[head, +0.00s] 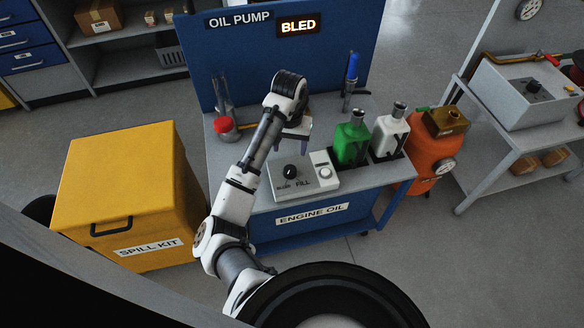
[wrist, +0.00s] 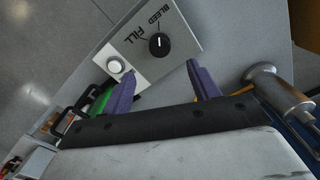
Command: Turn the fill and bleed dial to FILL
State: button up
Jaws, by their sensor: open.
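The fill and bleed dial (head: 290,171) is a round black knob on a light grey panel (head: 325,187) on the blue engine oil cart. It also shows in the wrist view (wrist: 159,44), with BLEED and FILL printed beside it. Its white mark appears to point toward BLEED. My gripper (head: 291,142) is above and behind the dial in the head view. In the wrist view its two purple fingers (wrist: 163,70) are spread and empty, with the dial beyond the gap between their tips. The gripper looks apart from the dial.
A white button (head: 323,171) sits right of the dial. A green bottle (head: 351,143) and a white bottle (head: 390,134) stand right, a red-capped item (head: 224,125) left. A yellow spill kit box (head: 120,190) is left.

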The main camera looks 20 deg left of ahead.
notch_tip(320, 180, down, 11)
jog(key=shift+r+b, duration=0.15)
jog(key=shift+b, duration=0.9)
jog(key=c, duration=1)
jog(key=shift+o, duration=0.2)
